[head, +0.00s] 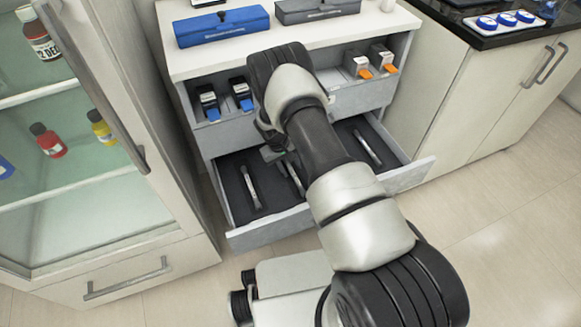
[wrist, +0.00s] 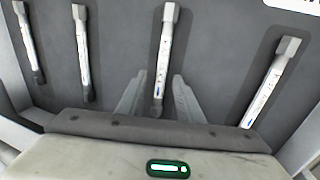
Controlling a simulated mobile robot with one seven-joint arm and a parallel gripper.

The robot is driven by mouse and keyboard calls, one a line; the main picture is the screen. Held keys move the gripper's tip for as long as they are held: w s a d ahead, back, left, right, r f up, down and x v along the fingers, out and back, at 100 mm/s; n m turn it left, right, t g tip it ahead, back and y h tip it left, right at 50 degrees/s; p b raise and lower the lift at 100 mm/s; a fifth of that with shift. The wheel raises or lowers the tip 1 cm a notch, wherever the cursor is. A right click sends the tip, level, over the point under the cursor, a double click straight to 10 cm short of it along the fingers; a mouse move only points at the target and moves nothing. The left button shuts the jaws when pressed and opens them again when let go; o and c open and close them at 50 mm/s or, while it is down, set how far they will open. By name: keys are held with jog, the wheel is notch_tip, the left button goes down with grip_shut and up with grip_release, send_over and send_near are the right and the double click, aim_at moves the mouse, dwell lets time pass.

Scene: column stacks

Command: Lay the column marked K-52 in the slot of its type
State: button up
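An open drawer (head: 268,228) below the counter holds several slim silver columns in dark slots. In the wrist view, one column (wrist: 168,40) lies between the two fingers of my gripper (wrist: 159,75), with a gap on each side. My gripper is open and low over the drawer. Two columns, the far left one (wrist: 29,42) and its neighbour (wrist: 82,50), lie to the left, and another (wrist: 272,82) lies tilted in a darker recess at the right. The marks on the labels are too small to read, so I cannot tell which is K-52. My arm hides part of the drawer in the head view.
Above the drawer, an open shelf holds black-and-blue items (head: 241,94) and orange-tipped ones (head: 388,60). A blue case (head: 222,25) and a grey case (head: 315,10) stand on the counter. A glass-fronted cabinet (head: 90,205) stands close at the left. The floor at the right is clear.

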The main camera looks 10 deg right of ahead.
jog(key=w+p+v, duration=0.1)
jog(key=p+v, duration=0.3)
jog(key=v, duration=1.3)
jog(key=shift+s+r, duration=0.2)
jog(key=shift+s, duration=0.3)
jog(key=s+d+r+m+t+y, duration=0.1)
jog(key=s+r, duration=0.2)
jog(key=r, duration=0.7)
jog(key=s+d+r, duration=0.1)
jog(key=s+r, duration=0.2)
jog(key=r, duration=0.7)
jog(key=s+d+r+m+t+y, duration=0.1)
jog(key=s+d+r, duration=0.15)
jog(key=r, duration=0.85)
jog(key=s+r+t, duration=0.1)
jog(key=s+r, duration=0.2)
jog(key=s, duration=0.4)
jog(key=s+r+t+y, duration=0.1)
jog(key=s+r, duration=0.2)
jog(key=s, duration=0.4)
jog(key=s+r+t, duration=0.1)
jog(key=s+r, duration=0.2)
jog(key=s, duration=0.4)
notch_tip(320, 180, up, 24)
jog(key=p, duration=2.4)
jog(key=shift+s+d, duration=0.25)
jog(key=shift+d, duration=0.05)
